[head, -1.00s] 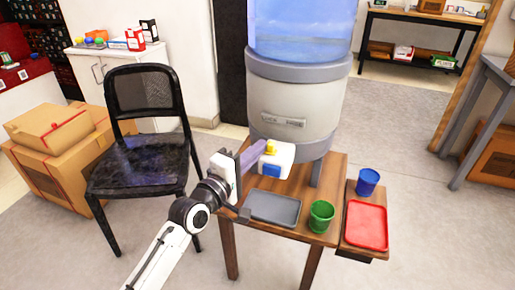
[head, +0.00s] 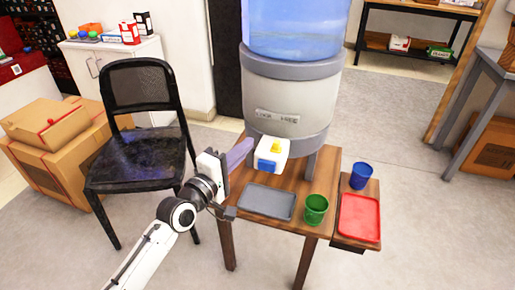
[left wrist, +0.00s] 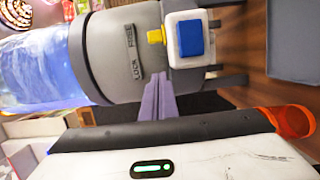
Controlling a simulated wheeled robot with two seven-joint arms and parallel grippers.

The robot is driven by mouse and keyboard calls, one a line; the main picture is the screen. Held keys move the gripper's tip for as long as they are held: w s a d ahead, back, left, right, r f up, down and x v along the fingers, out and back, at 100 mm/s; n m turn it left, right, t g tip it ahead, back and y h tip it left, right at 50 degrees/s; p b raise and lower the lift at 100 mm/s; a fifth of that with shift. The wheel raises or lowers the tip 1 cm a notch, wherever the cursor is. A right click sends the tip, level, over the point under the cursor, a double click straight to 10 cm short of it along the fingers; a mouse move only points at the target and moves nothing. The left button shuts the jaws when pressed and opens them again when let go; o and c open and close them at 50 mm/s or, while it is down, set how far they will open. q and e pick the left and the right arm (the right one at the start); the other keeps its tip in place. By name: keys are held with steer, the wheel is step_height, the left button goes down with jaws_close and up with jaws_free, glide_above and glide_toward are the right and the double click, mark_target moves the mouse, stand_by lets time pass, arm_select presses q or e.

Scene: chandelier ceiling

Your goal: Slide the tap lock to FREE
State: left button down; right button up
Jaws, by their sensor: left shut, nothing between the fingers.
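The water dispenser's tap is a white block (head: 263,154) with a blue button (head: 266,166) on its front. The tap lock is a small yellow piece (head: 275,148) on top of the block. It also shows in the left wrist view (left wrist: 155,36), level with the FREE end of the LOCK/FREE plate (left wrist: 133,52). That plate (head: 277,117) is above the tap in the head view, LOCK at left and FREE at right. My left gripper (head: 249,144), with purple fingers, is shut and empty just left of the tap. A gap shows between its fingertips (left wrist: 159,76) and the yellow piece.
A grey tray (head: 268,202) lies on the wooden table below the tap. A green cup (head: 316,209), a blue cup (head: 361,176) and a red tray (head: 359,217) are to the right. A black chair (head: 141,155) stands left of my arm.

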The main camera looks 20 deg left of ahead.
arm_select(q)
steer(key=v, duration=0.8)
steer(key=shift+s, duration=0.35)
steer(key=shift+d+p, duration=0.1)
steer(key=shift+p, duration=0.2)
